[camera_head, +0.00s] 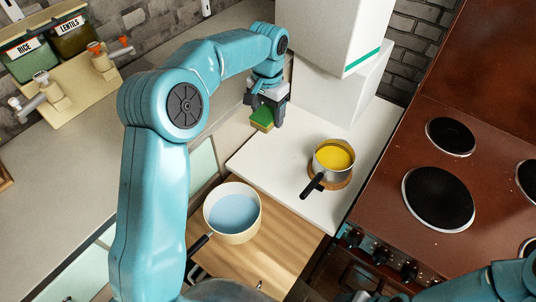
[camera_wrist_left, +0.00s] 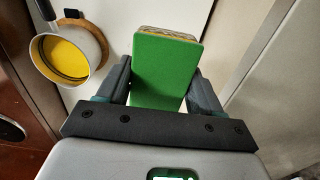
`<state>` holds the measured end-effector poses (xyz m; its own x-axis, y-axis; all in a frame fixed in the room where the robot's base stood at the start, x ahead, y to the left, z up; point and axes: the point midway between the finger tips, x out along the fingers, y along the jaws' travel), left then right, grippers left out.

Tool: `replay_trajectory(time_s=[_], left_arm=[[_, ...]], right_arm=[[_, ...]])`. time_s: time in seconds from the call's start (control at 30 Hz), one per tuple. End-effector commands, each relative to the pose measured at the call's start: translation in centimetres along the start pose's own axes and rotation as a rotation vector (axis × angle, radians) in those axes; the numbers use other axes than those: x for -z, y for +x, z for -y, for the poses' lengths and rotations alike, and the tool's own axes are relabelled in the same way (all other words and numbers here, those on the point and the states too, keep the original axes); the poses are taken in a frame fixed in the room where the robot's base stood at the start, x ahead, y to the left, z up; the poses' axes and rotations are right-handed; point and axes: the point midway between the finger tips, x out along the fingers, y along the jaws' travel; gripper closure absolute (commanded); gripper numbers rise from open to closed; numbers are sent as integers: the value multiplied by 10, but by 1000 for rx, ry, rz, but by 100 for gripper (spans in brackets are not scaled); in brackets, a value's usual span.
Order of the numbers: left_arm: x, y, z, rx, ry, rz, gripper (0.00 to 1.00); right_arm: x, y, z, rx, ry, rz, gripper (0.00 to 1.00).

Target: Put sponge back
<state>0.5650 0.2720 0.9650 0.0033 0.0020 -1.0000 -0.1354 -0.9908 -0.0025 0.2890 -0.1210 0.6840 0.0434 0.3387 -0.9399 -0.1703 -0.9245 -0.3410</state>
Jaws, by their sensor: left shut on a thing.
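The sponge (camera_head: 262,119) has a green face and a yellowish layer. My left gripper (camera_head: 266,104) is shut on it, near the left edge of the white counter. In the left wrist view the sponge (camera_wrist_left: 166,68) sits between the two dark fingers of my left gripper (camera_wrist_left: 164,82), its green face towards the camera. Whether the sponge touches the surface below I cannot tell. Of my right arm only a teal part shows at the lower right of the head view; its gripper cannot be made out.
A small pot with yellow content (camera_head: 333,158) stands on a round trivet on the white counter (camera_head: 285,160). A cream pan with bluish liquid (camera_head: 232,212) is on the wooden board (camera_head: 262,255). A brown stove (camera_head: 475,185) is at right. White boxy units (camera_head: 330,95) stand behind the gripper.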

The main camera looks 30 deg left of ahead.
Motion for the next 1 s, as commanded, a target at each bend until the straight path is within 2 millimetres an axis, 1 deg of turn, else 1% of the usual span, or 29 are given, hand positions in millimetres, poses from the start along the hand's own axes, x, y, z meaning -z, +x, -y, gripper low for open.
replay_trajectory(time_s=[0.03,0.2,0.3,0.4,0.67,0.8,0.87,1.0], left_arm=[[-1,18,1,0,0,7,54],[-1,68,0,-2,1,7,54],[-1,94,1,-1,2,6,54],[0,113,1,-1,2,3,54],[0,136,1,0,3,4,54],[0,159,1,-1,4,5,54],[0,166,1,-1,4,3,54],[1,169,1,0,3,0,54]], right_arm=[[0,1,0,0,0,0,42],[0,0,0,0,0,0,42],[0,-1,0,0,0,0,42],[0,-2,1,0,0,0,42],[0,-3,1,0,0,0,42],[0,-5,2,0,0,0,42],[0,-6,2,0,0,0,42],[0,-5,2,0,0,0,42]])
